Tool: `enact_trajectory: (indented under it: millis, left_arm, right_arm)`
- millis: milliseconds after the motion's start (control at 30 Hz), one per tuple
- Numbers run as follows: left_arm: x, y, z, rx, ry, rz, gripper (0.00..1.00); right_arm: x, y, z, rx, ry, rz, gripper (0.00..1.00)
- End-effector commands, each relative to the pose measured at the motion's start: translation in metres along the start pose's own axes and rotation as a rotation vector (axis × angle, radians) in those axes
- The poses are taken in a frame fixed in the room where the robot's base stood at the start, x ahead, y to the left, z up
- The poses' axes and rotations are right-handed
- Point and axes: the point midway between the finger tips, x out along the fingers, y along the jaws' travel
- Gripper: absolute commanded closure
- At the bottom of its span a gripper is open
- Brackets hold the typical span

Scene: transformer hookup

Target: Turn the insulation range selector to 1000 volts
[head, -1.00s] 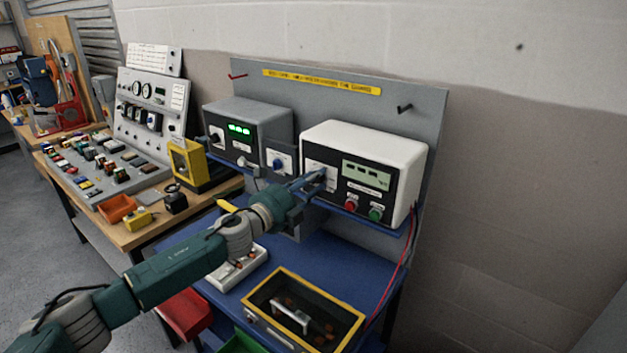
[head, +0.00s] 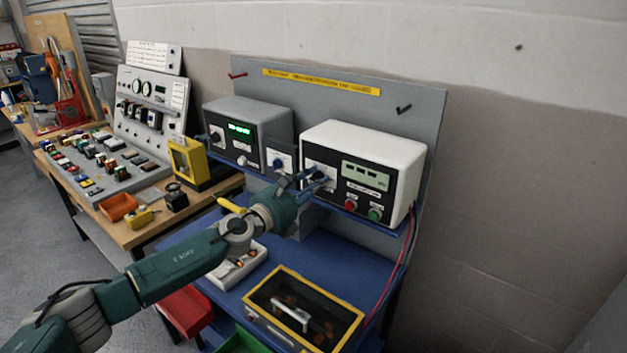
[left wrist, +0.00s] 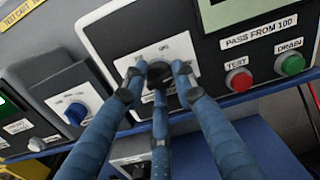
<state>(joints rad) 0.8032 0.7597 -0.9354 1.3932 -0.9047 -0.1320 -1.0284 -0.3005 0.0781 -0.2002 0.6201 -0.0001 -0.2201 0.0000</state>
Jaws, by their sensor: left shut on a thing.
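The white-topped tester (head: 365,145) stands on the blue shelf, with a dark front panel. Its round black selector knob (left wrist: 160,73) sits on a white plate (left wrist: 175,50), whose markings are too small to read. My left gripper (left wrist: 158,82) has its blue fingers around this knob and is shut on it. In the head view the left gripper (head: 316,180) is at the left of the tester's front and partly covers the plate. The knob's pointing direction cannot be told. My right gripper is not in view.
Red (left wrist: 238,80) and green (left wrist: 291,64) buttons sit right of the knob under the display, near a "PASS FROM 100" label. A small blue-knob box (head: 281,161) and a grey unit (head: 248,125) stand left. A yellow-rimmed tray (head: 347,298) lies below.

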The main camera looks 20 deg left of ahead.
Motion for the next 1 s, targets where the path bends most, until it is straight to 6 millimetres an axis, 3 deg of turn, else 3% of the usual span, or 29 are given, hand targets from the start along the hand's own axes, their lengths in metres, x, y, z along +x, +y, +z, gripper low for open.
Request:
enact_trajectory:
  millis: [333,900,933,1000]
  left_arm:
    - [-0.0011,-0.0005,-0.007,0.15,0.011,-0.003,0.99]
    - [-0.0012,-0.0006,-0.0079,0.178,0.012,-0.004,0.99]
    - [-0.0012,-0.0006,-0.008,0.178,0.012,-0.004,0.69]
    - [-0.0011,-0.0006,-0.0075,0.178,0.012,-0.004,0.55]
  right_arm:
    - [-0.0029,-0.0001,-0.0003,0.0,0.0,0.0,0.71]
    - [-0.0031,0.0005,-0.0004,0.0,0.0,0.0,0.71]
    - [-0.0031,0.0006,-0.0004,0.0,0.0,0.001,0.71]
    - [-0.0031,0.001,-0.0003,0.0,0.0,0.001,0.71]
